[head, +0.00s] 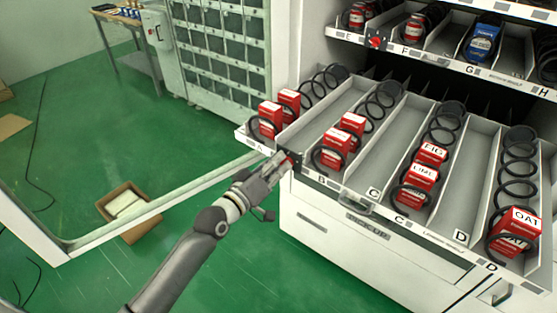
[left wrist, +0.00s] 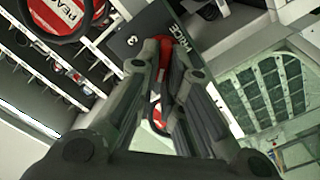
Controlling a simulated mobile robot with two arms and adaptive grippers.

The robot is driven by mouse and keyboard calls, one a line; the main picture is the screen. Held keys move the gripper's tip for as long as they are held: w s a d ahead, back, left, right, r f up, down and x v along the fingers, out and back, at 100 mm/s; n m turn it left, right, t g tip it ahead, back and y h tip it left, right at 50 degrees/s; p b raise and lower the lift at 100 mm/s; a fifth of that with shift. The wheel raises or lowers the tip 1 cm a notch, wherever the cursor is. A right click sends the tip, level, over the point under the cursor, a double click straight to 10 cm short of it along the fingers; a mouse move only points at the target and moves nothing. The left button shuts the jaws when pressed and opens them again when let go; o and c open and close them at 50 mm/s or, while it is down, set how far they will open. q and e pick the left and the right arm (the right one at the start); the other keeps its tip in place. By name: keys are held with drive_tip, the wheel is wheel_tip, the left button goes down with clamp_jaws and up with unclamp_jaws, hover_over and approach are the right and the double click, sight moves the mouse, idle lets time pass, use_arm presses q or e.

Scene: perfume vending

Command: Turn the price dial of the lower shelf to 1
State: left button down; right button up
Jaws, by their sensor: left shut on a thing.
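The lower shelf (head: 345,192) is pulled out of the vending machine, with lettered lanes along its front. Its red price dial (head: 289,159) is on the front edge between the A and B labels. My left gripper (head: 283,164) reaches in from the lower left and is shut on the dial. In the left wrist view the red dial (left wrist: 164,50) shows between the two fingers, in front of a dark plate (left wrist: 128,45). The plate has the word PRICE and a digit that looks like 3. The fingers hide much of the dial, so its setting cannot be read. My right gripper is out of view.
Red boxes (head: 335,141) stand in black spiral coils on the lower shelf. The upper shelf (head: 400,47) has its own red dial (head: 375,43). The open glass door (head: 160,203) extends left of the shelf. A cardboard box (head: 127,205) sits on the green floor behind it.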

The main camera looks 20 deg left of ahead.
use_arm(q)
drive_tip(key=shift+w+a+f+n+p, duration=0.1)
drive_tip(key=shift+n+p, duration=0.15)
drive_tip(key=shift+n, duration=0.7)
drive_tip(key=shift+a+n+p, duration=0.1)
drive_tip(key=shift+n+p, duration=0.1)
drive_tip(key=shift+n, duration=0.75)
drive_tip(key=c, duration=1.6)
unclamp_jaws()
drive_tip(key=shift+o, duration=0.2)
drive_tip(key=v, duration=1.2)
drive_tip(key=shift+f, duration=0.1)
